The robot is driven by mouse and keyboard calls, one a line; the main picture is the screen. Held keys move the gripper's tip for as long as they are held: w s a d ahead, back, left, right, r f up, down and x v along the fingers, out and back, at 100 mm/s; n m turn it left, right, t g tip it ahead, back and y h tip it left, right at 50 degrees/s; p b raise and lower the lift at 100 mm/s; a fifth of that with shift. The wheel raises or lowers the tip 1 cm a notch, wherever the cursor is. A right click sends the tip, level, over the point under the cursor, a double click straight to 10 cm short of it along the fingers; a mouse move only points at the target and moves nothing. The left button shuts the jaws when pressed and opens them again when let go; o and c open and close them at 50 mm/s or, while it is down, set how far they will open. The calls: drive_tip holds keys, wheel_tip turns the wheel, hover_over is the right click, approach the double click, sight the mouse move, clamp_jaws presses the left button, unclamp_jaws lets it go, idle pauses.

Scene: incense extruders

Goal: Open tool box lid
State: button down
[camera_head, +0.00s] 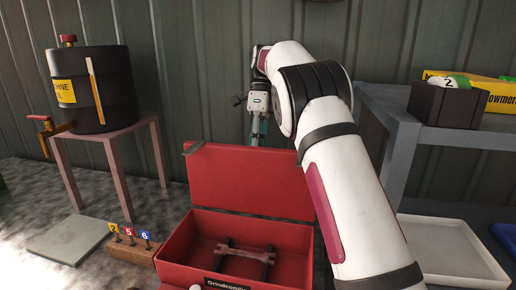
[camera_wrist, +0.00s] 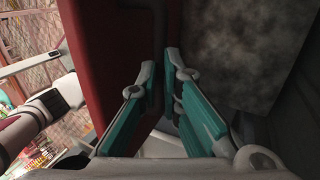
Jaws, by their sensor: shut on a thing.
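The red tool box (camera_head: 185,245) stands open on the ground in the head view. Its lid (camera_head: 225,178) is raised roughly upright at the back, and it shows as a red panel in the wrist view (camera_wrist: 102,55). My gripper (camera_head: 257,143) is at the lid's top edge, near its middle, with the fingertips partly hidden. In the wrist view the two teal fingers (camera_wrist: 160,78) are drawn close together, with the red lid edge between them. They are shut on the lid.
A black drum (camera_head: 105,85) stands on a pinkish table (camera_head: 95,140) at left. Numbered tags stand in a wooden block (camera_head: 130,250) left of the box. A grey shelf (camera_head: 395,135) and a white tray (camera_head: 450,250) are at right. A corrugated wall (camera_head: 215,65) is close behind.

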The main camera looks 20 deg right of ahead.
drive_tip(key=shift+s+f+g, duration=0.15)
drive_tip(key=shift+f+g, duration=0.15)
drive_tip(key=shift+f, duration=0.75)
drive_tip(key=c, duration=1.9)
unclamp_jaws()
drive_tip(key=shift+o, duration=1.2)
drive_tip(key=shift+f, duration=0.1)
drive_tip(key=shift+r, duration=0.35)
